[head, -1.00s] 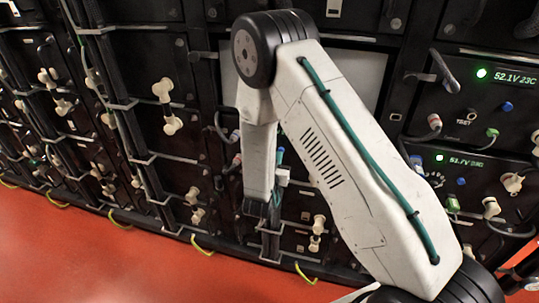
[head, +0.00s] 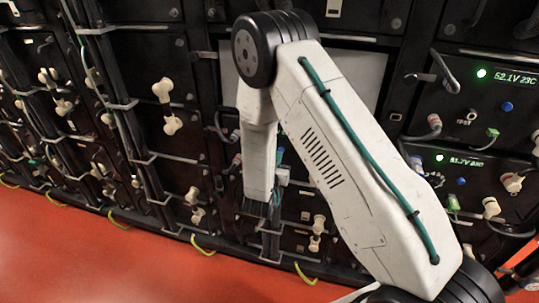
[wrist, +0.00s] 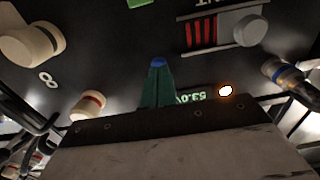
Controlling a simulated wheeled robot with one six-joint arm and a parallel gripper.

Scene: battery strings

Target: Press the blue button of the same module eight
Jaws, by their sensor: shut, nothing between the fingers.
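In the wrist view my gripper (wrist: 158,87) is shut, its teal fingers together and empty. A small blue button (wrist: 158,62) shows right at the fingertips, partly covered by them. I cannot tell whether they touch it or press it in. A white figure 8 (wrist: 46,76) is on the black module face to the left. A lit display (wrist: 192,97), upside down and partly hidden by my fingers, seems to read 53.0V. A glowing orange-white lamp (wrist: 225,91) is beside it. In the head view my arm hides the fingertips and this button.
In the head view other modules with blue buttons (head: 506,107) stand at right; the orange floor (head: 90,250) is clear.

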